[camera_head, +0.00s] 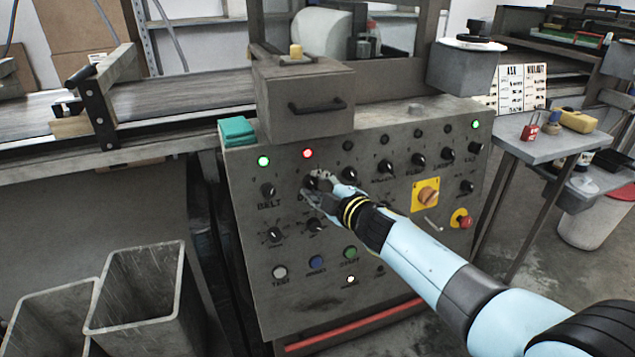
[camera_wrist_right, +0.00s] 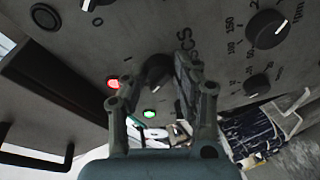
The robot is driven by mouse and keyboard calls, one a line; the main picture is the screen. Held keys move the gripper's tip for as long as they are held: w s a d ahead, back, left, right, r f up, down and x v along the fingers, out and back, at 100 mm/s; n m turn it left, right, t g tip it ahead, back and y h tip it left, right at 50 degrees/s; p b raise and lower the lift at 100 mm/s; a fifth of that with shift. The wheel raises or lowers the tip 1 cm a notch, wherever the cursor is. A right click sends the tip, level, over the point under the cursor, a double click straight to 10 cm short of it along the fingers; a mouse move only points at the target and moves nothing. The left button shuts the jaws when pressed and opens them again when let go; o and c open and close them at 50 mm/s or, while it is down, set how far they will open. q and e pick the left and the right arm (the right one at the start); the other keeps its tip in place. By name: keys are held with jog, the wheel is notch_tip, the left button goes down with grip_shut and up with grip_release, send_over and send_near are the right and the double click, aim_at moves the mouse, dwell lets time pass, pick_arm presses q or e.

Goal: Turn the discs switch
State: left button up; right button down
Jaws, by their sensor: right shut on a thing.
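The control panel (camera_head: 250,225) is a grey sloped front with dark knobs. The discs switch (camera_wrist_right: 157,72) is a dark round knob with a light pointer mark; the letters "CS" show beside it in the right wrist view. My right gripper (camera_head: 318,187) is at this knob and shut on it, one finger on each side. In the head view its fingers hide most of the knob and its label. A red lamp (camera_head: 307,153) is lit above it. My left gripper is not in view.
The belt switch (camera_head: 268,190) sits left of the discs switch, under a lit green lamp (camera_head: 264,161). Several other knobs lie to the right, with a yellow-plated main switch (camera_head: 427,195) and a red stop button (camera_head: 463,220). A box with a handle (camera_head: 318,106) juts out above.

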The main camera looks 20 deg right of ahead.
jog(key=shift+f, duration=0.1)
dwell(0.4)
jog(key=c, duration=1)
grip_release()
jog(key=v, duration=1.2)
